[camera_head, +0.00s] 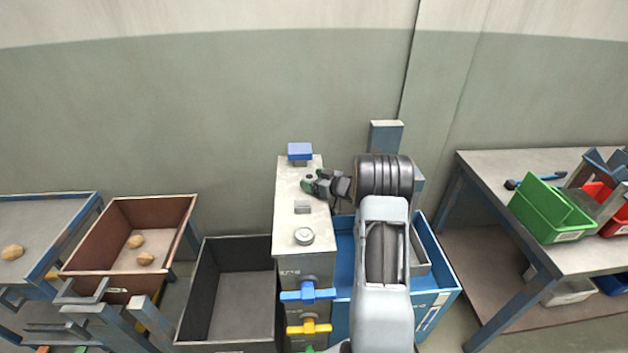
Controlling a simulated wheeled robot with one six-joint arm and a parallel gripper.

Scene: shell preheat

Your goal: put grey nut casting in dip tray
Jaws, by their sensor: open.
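A small round grey piece (304,236), with a lighter round top, lies on the narrow grey cabinet top (287,224); it may be the grey nut casting. A small grey block (302,207) lies just behind it. My gripper (309,183) is open over the back part of this top, beyond both pieces and apart from them. Its fingers look empty. Which container is the dip tray is not clear. A dark grey open tray (191,290) stands left of the cabinet, and a blue open bin (440,292) stands right, partly hidden by my arm.
A blue block (300,152) stands at the cabinet's back end. Blue (308,292) and yellow (309,328) handles stick out in front. A brown tray (184,216) with tan lumps (145,258) is at left. A right-hand table (480,172) carries green (550,208) and red bins.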

